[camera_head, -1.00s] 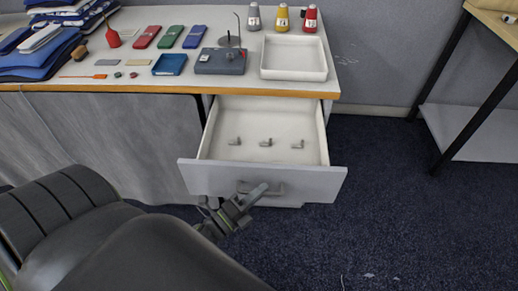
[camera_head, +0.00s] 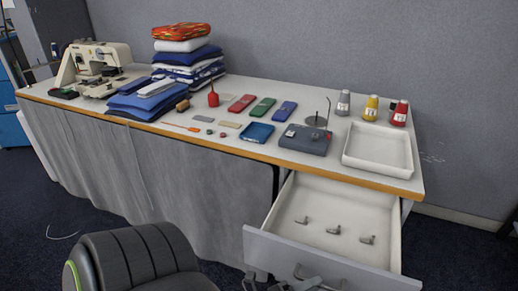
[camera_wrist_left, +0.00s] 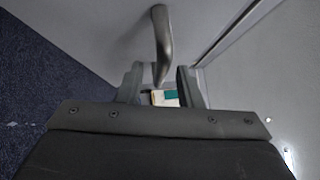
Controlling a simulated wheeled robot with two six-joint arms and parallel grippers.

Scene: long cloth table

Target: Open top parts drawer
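The top parts drawer (camera_head: 325,260) stands pulled out from under the right end of the table in the head view. Several small grey metal parts lie on its white floor. Its handle (camera_head: 298,271) is on the front panel, low in the head view. In the left wrist view the curved grey handle (camera_wrist_left: 162,40) reaches down between my fingertips. My left gripper (camera_wrist_left: 159,85) is open, with a gap on both sides of the handle. In the head view my left gripper (camera_head: 305,285) is cut off by the bottom edge. My right gripper is not in view.
The table (camera_head: 225,140) holds a white tray (camera_head: 378,150), thread cones (camera_head: 370,108), folded cloth (camera_head: 150,98) and a sewing machine (camera_head: 95,68). A grey cloth skirt (camera_head: 170,170) hangs left of the drawer. Dark carpet lies around the table.

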